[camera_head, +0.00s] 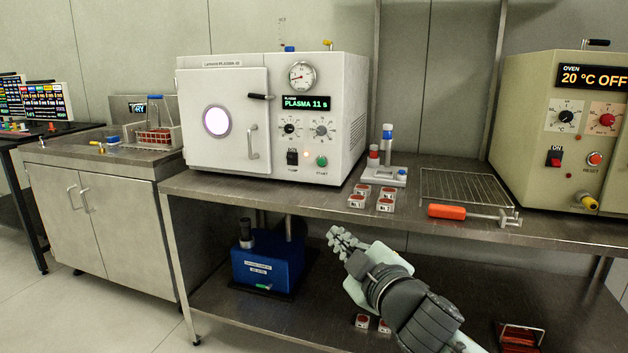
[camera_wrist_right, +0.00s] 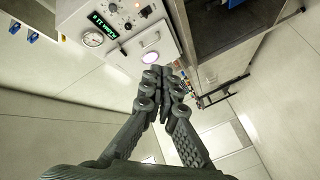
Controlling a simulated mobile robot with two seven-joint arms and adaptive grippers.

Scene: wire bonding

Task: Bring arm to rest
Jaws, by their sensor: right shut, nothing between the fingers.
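My right arm comes in from the bottom right in the head view. Its gripper (camera_head: 343,241) is shut and empty, in front of the steel bench's front edge and below its top, pointing up and to the left. In the right wrist view the fingers of my right gripper (camera_wrist_right: 163,75) are together with nothing between them. Past the fingertips, the plasma cleaner (camera_wrist_right: 115,35) shows turned on its side. My left gripper is in neither view.
The plasma cleaner (camera_head: 345,150) stands on the steel bench (camera_head: 260,200), reading "PLASMA 11 s". Right of it are several small labelled boxes (camera_head: 386,205), a wire rack (camera_head: 465,187) with an orange handle (camera_head: 447,212), and the oven (camera_head: 525,130). A blue pump (camera_head: 268,268) sits on the lower shelf.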

